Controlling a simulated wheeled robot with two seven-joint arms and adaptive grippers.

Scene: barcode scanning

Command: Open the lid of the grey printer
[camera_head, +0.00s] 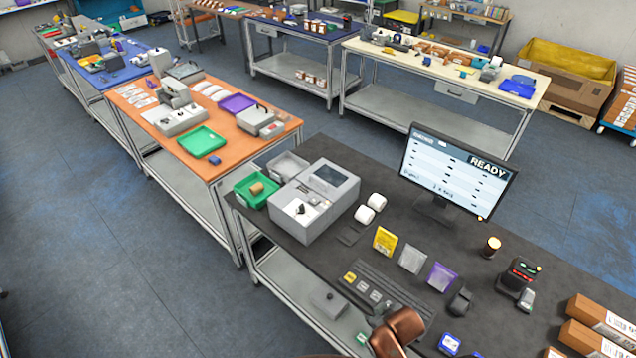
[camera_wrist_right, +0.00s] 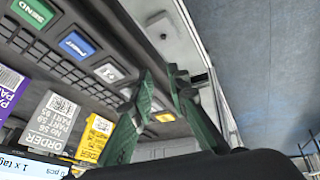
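The grey printer (camera_head: 322,212) stands on the near dark table, left of the screen. Its top shows a dark window (camera_head: 331,177) and a pale section with a small dark part; I cannot tell whether its lid is raised. My right arm's copper-coloured end (camera_head: 397,332) is at the bottom of the head view, by the table's front edge, apart from the printer. In the right wrist view my right gripper (camera_wrist_right: 160,76) shows two green fingers with a gap between their tips and nothing held. The printer is not recognisable there. My left gripper is not in view.
A button panel (camera_head: 362,290) lies on the table's front part. Yellow, grey and purple cards stand behind it. White rolls (camera_head: 370,207) and a green bin (camera_head: 249,196) flank the printer. The screen (camera_head: 458,177) reads READY. Brown boxes (camera_head: 598,320) lie at right.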

